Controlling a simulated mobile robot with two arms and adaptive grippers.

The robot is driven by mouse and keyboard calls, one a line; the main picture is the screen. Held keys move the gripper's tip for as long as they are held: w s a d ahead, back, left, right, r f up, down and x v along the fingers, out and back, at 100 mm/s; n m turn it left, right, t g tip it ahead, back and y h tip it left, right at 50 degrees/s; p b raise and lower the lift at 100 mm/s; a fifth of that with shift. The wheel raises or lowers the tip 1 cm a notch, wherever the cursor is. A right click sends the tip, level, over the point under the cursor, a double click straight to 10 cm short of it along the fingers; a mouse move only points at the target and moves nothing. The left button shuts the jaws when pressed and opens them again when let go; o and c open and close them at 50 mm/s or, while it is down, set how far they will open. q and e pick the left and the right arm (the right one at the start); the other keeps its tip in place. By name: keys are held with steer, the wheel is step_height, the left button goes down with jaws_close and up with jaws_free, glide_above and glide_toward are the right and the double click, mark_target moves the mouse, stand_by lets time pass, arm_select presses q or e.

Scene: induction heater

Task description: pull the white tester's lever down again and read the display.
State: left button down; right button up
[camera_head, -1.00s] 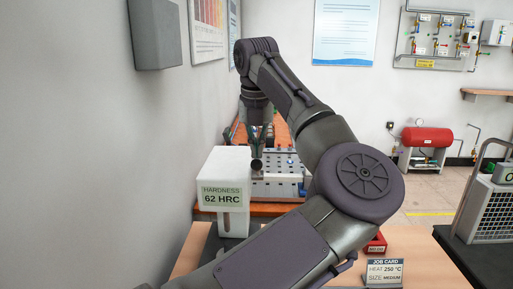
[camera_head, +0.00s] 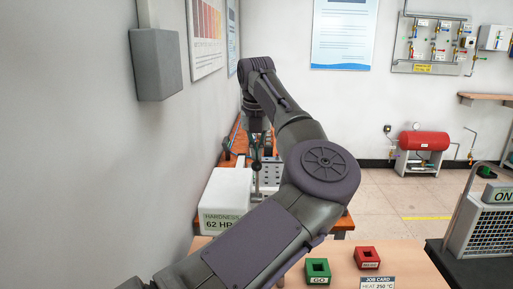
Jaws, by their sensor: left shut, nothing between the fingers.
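The white tester (camera_head: 228,188) stands at the left by the wall. Its front display (camera_head: 220,218) reads "HARDNESS 62 HR"; my left arm covers the end of the line. A dark round knob (camera_head: 256,165), apparently the lever's end, shows just right of the tester's top. My left gripper (camera_head: 257,150) is shut, pointing down just above the knob. I cannot tell whether it touches the knob. My arm hides the tester's lower front. My right gripper is not in view.
A green GO box (camera_head: 318,271) and a red box (camera_head: 367,257) sit on the wooden table, with a job card (camera_head: 379,283) in front. A caged machine with an ON sign (camera_head: 490,225) stands at the right.

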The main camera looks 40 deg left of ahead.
arm_select(q)
steer(key=shift+w+a, duration=0.1)
steer(key=shift+w, duration=0.05)
steer(key=shift+r, duration=0.1)
step_height(320, 180, up, 8)
steer(key=p, duration=0.5)
steer(key=shift+p, duration=0.3)
